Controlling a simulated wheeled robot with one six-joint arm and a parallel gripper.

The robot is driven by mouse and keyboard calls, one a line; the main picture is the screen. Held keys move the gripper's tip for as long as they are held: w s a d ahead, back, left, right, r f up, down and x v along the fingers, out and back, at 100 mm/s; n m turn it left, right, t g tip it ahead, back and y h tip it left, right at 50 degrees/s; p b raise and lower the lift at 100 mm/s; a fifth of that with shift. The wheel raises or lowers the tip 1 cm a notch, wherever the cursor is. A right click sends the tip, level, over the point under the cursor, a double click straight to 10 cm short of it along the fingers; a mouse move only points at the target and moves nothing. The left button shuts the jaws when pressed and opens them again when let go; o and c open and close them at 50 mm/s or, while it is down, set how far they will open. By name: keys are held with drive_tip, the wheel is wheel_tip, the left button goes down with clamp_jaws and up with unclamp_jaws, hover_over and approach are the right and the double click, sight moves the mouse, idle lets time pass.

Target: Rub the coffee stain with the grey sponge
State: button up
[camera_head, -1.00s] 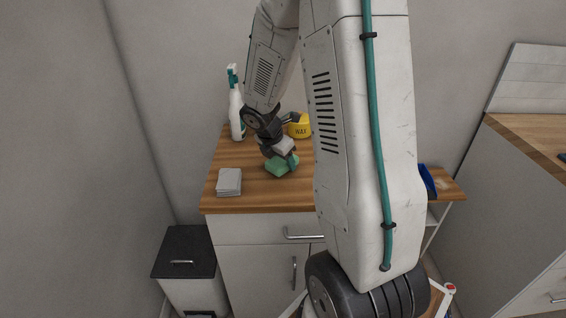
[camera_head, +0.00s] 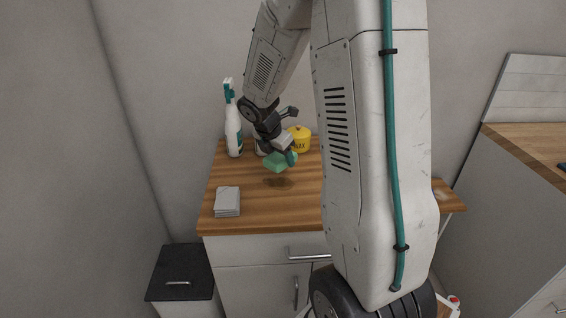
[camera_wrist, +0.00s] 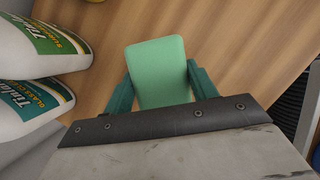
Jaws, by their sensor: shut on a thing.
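My gripper (camera_head: 287,153) is shut on a green sponge (camera_head: 280,162), holding it a little above the wooden counter. In the wrist view the green sponge (camera_wrist: 158,72) sits between the two teal fingers. A brown patch (camera_head: 278,183) shows on the counter just below the sponge; it looks like the coffee stain, perhaps mixed with shadow. I see no sponge that is plainly grey. A light grey stack (camera_head: 227,202), which looks like folded cloths, lies at the counter's front left.
A white spray bottle (camera_head: 234,135) stands at the back left, with another bottle partly hidden beside my gripper. A yellow wax tin (camera_head: 299,138) stands behind it. My arm hides the counter's right part. The wooden counter (camera_head: 240,182) is clear between stack and patch.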

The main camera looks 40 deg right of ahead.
drive_tip(key=shift+r, duration=1.4)
